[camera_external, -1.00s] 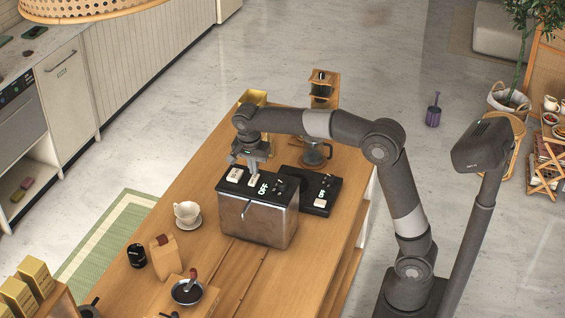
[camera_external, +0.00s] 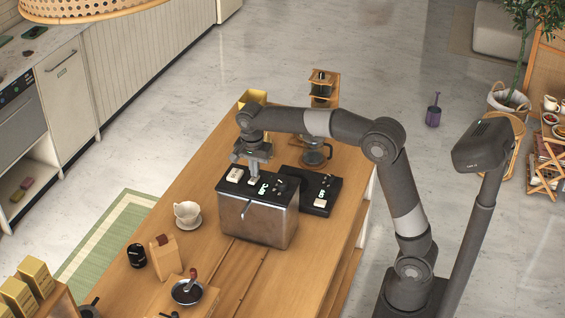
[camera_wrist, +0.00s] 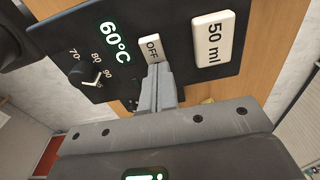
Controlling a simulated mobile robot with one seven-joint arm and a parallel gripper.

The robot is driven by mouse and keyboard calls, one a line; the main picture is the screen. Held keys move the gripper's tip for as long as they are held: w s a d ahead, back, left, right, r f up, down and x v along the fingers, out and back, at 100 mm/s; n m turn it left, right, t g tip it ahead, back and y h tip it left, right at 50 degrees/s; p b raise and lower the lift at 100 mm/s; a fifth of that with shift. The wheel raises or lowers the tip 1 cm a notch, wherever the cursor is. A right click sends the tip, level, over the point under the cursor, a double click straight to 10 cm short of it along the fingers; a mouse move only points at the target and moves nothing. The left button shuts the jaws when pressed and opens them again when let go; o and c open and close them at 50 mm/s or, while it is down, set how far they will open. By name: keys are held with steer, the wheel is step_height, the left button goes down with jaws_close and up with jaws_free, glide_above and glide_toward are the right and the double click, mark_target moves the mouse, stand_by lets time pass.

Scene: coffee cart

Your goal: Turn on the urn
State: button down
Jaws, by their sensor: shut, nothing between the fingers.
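The urn (camera_external: 265,228) is a metal box with a black top panel, standing on the wooden cart. In the wrist view its lit display (camera_wrist: 114,42) reads 60°C. Beside the display are a white button marked OFF (camera_wrist: 152,47), a larger white 50 ml button (camera_wrist: 213,40) and a temperature dial (camera_wrist: 90,78). My gripper (camera_external: 254,180) is over the panel, pointing down. In the wrist view my shut fingertips (camera_wrist: 157,70) are at the lower edge of the OFF button and hide part of it. They seem to touch it. Nothing is held.
A black scale (camera_external: 321,208) is right of the urn, with a glass carafe (camera_external: 315,153) behind it.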

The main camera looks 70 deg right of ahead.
mark_target(251, 181)
steer(key=shift+a+f, duration=0.2)
steer(key=shift+a, duration=0.35)
steer(key=shift+a+f, duration=0.15)
steer(key=shift+a, duration=0.4)
step_height(251, 181, up, 15)
steer(key=shift+a+f, duration=0.2)
steer(key=shift+r+h, duration=0.1)
steer(key=shift+h, duration=0.4)
steer(key=f, duration=0.4)
steer(key=d+f, duration=0.1)
steer(key=f, duration=0.4)
steer(key=d+f, duration=0.1)
steer(key=f, duration=0.4)
steer(key=shift+d, duration=0.1)
